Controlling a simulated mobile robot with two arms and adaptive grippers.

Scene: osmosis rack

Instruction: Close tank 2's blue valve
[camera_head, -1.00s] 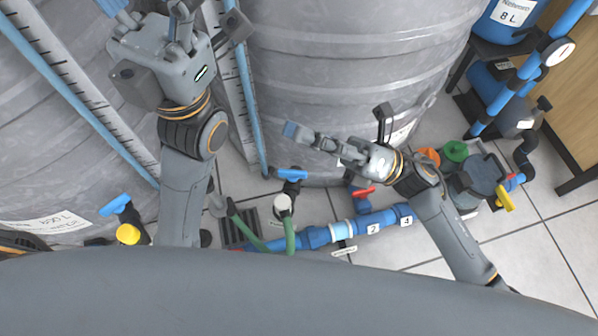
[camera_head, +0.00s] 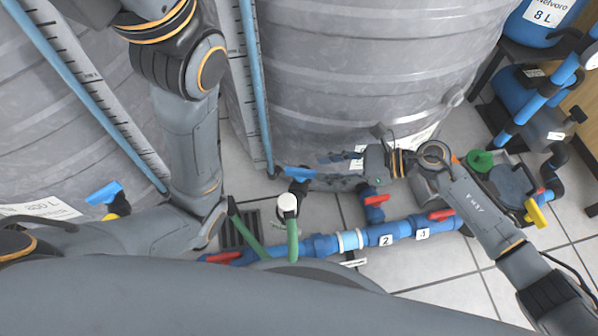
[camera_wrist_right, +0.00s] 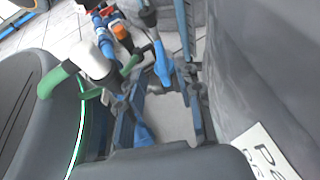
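A valve with a blue handle (camera_head: 298,173) stands at the foot of the middle grey tank (camera_head: 370,70), beside a white-capped fitting (camera_head: 287,203) with a green hose. My right gripper (camera_head: 318,172) reaches in low from the right, with its fingers close to the blue handle. In the right wrist view the fingers of my right gripper (camera_wrist_right: 160,92) are apart, and a blue handle (camera_wrist_right: 163,65) shows between and beyond their tips. I cannot tell whether they touch it. My left arm crosses the left side; its gripper is out of the head view.
A second blue-handled valve (camera_head: 104,193) stands by the left tank. A blue floor pipe (camera_head: 330,244) with red handles and number tags runs in front. Blue containers and piping stand at the right. The tank wall (camera_wrist_right: 260,70) is close beside my right gripper.

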